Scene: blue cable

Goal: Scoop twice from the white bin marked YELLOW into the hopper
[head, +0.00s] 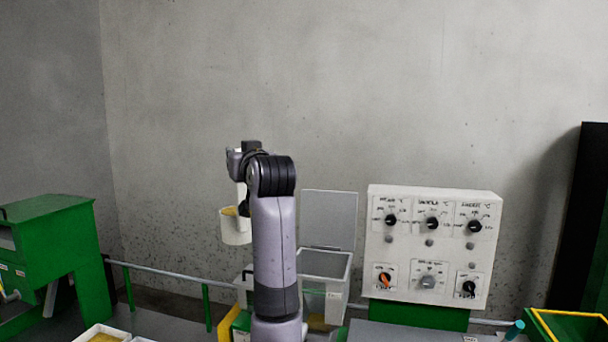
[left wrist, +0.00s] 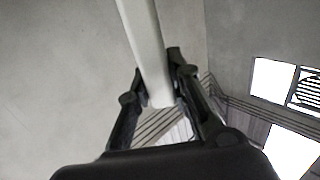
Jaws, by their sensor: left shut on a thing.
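My left gripper (left wrist: 160,92) is shut on the pale handle (left wrist: 146,40) of a scoop. In the head view the white scoop (head: 234,232) hangs below the left gripper, with a yellow patch showing at its mouth. The scoop is raised, left of my upright arm. A white bin (head: 340,272) with its grey lid standing open is behind and right of my arm. White trays with yellow contents (head: 103,337) show at the bottom left edge, cut off. I can read no YELLOW mark, and cannot tell which container is the hopper. The right gripper is not in view.
A white control panel (head: 430,245) with several knobs stands right of the open bin. A green machine (head: 50,262) is at the left. A grey rail (head: 165,275) runs along the back. A green and yellow box (head: 572,322) is at lower right. The air above is clear.

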